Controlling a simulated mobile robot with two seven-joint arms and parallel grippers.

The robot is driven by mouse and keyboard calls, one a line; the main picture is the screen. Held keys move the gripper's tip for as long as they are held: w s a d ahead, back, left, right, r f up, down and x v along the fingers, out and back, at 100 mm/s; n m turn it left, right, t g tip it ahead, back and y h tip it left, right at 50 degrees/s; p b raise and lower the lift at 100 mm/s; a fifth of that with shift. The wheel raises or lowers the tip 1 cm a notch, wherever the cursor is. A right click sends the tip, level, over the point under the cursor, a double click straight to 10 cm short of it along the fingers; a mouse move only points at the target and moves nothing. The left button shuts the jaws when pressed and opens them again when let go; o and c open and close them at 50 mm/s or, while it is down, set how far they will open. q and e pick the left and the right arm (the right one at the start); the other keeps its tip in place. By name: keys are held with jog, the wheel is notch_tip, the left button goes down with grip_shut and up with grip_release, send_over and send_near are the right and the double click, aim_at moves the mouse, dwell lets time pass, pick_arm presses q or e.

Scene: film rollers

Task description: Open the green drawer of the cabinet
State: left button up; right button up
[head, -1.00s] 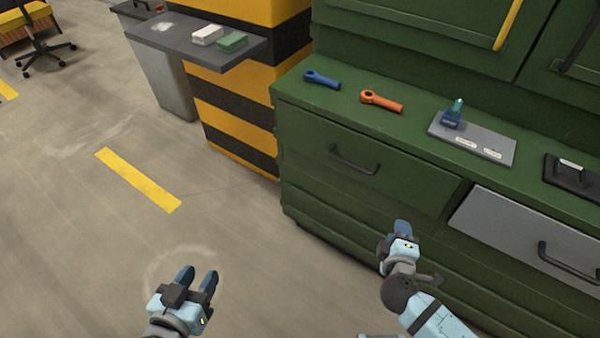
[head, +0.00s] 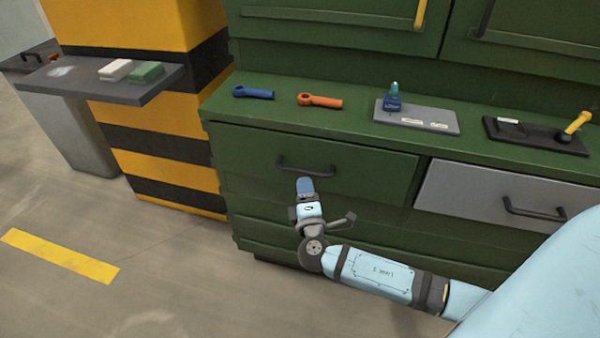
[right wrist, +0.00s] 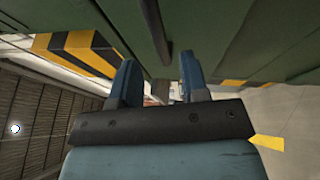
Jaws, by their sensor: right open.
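The green drawer (head: 370,175) is in the cabinet's upper row, left of a grey drawer, and its front looks shut. Its dark bar handle (head: 306,168) runs crosswise on the front. My right gripper (head: 305,186) is just below and in front of this handle, pointing towards it. In the right wrist view the jaws (right wrist: 158,72) are open and empty, with a dark bar (right wrist: 156,28), seemingly the handle, just beyond the fingertips in line with the gap. Whether they touch it cannot be told. My left gripper is out of view.
The grey drawer (head: 490,197) has its own handle. On the cabinet top lie a blue tool (head: 253,92), an orange tool (head: 320,100), a grey plate (head: 435,118) and a black tray (head: 535,138). A striped pillar with a shelf (head: 100,85) stands left. Floor at lower left is clear.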

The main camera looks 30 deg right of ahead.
aim_at(302, 169)
jog(key=x, duration=0.6)
jog(key=shift+w, duration=0.2)
jog(key=shift+c, duration=0.2)
grip_shut()
